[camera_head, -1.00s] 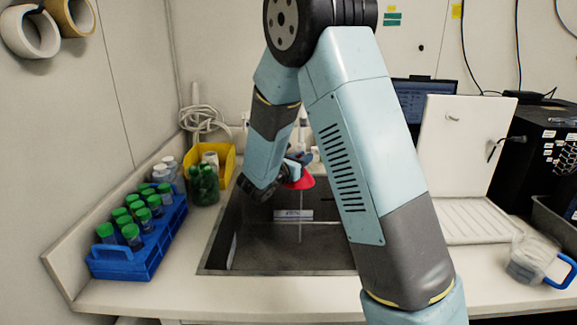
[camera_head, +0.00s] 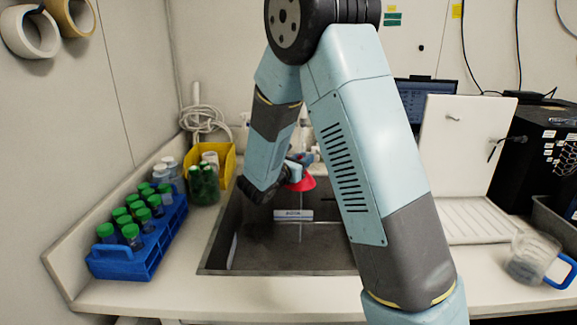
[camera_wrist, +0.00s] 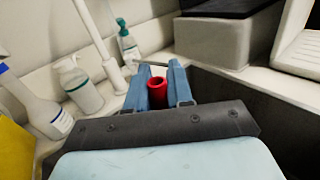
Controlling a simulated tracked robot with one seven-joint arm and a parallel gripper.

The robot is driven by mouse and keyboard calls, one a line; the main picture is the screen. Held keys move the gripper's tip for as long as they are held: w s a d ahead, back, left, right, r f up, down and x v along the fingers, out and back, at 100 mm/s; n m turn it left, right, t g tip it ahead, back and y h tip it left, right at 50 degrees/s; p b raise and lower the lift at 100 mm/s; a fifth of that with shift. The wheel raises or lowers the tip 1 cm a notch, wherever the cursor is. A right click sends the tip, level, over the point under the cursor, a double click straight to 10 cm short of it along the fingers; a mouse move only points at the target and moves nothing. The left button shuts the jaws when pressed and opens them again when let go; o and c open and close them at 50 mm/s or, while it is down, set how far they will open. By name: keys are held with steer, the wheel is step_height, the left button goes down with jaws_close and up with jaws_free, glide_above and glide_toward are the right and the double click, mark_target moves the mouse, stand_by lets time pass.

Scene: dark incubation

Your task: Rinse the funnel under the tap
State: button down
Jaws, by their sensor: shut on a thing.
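The red funnel (camera_head: 302,183) is over the dark sink (camera_head: 270,245) in the head view, wide end down and partly hidden by my arm. My gripper (camera_head: 300,160) is shut on it. In the wrist view the funnel's red tube end (camera_wrist: 157,92) stands between my two blue fingers (camera_wrist: 159,85). A pale upright shape at the back of the sink, behind my arm, may be the tap (camera_head: 305,138). My arm hides most of it, and I cannot tell whether water is running.
A blue rack (camera_head: 150,240) of green-capped tubes stands left of the sink, near a yellow bin (camera_head: 226,165). A clear jug (camera_head: 530,258) with a blue handle is at right. Several bottles, including a pump bottle (camera_wrist: 80,88), line the wall in the wrist view.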

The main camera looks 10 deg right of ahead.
stand_by(0.5)
steer(key=s+r, duration=0.4)
steer(key=s, duration=0.1)
steer(key=shift+d, duration=0.2)
stand_by(0.3)
stand_by(0.4)
steer(key=w+f+y, duration=0.1)
steer(key=w+d+f+n+t, duration=0.1)
steer(key=w+f, duration=0.1)
steer(key=w+f+n+t+y, duration=0.1)
steer(key=w+f, duration=0.1)
steer(key=shift+w+d+f+y, duration=0.2)
steer(key=shift+w+y, duration=0.05)
steer(key=shift+y, duration=0.05)
steer(key=w+f+n+t+y, duration=0.3)
steer(key=w+f+n+y, duration=0.1)
steer(key=f, duration=0.7)
steer(key=shift+w+d+y, duration=0.2)
steer(key=shift+d+y, duration=0.25)
steer(key=shift+y, duration=0.35)
